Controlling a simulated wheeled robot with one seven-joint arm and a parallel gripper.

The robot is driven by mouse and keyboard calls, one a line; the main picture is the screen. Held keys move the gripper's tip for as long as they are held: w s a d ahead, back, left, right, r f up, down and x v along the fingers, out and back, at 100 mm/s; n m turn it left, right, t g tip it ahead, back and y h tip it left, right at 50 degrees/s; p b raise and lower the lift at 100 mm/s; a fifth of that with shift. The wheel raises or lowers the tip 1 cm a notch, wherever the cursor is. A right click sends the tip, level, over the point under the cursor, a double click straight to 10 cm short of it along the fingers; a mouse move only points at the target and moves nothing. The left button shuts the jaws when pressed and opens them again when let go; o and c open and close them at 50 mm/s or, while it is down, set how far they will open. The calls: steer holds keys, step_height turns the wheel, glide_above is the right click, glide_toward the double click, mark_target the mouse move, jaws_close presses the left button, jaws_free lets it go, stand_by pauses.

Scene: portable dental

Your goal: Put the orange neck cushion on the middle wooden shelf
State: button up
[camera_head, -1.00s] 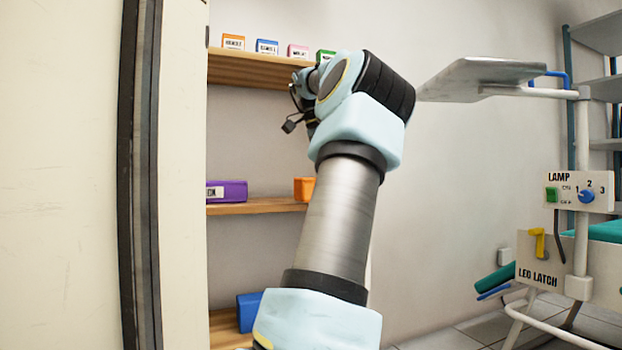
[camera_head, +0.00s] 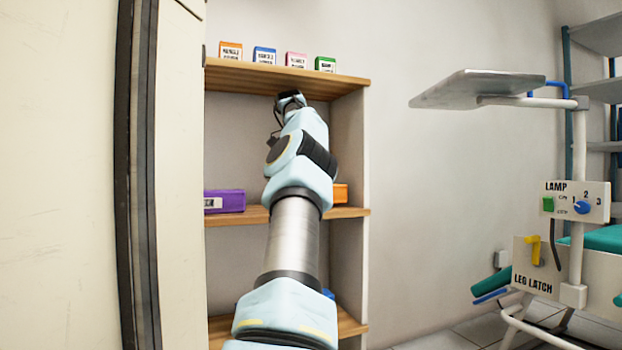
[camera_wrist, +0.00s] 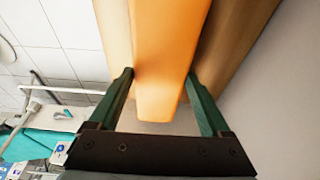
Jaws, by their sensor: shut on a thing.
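The orange neck cushion (camera_wrist: 168,40) shows in the wrist view as a long, smooth orange shape between the two green fingers of my gripper (camera_wrist: 158,80). The gripper is shut on it. The middle wooden shelf (camera_head: 350,212) is partly covered by my arm.
A purple box (camera_head: 226,201) lies on the middle shelf's left part. Small labelled boxes stand on the top shelf (camera_head: 290,78). A pale door or panel (camera_head: 60,180) is close on the left. A chair stand with a lamp panel (camera_head: 574,200) is on the right.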

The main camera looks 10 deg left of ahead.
steer(key=shift+d+f, duration=0.1)
steer(key=shift+f, duration=0.2)
steer(key=shift+f+b, duration=0.2)
steer(key=shift+b, duration=0.15)
steer(key=o, duration=1.4)
steer(key=shift+r, duration=0.1)
steer(key=shift+s+r+p, duration=0.1)
steer(key=shift+r+p, duration=0.45)
steer(key=shift+p, duration=0.15)
steer(key=shift+r+p, duration=0.5)
steer(key=s+a, duration=0.2)
steer(key=a, duration=0.1)
steer(key=s+a+b, duration=0.1)
steer(key=s+a, duration=0.1)
steer(key=a, duration=0.1)
steer(key=s+a+b, duration=0.1)
steer(key=s+a, duration=0.2)
steer(key=a, duration=0.1)
steer(key=shift+f, duration=0.4)
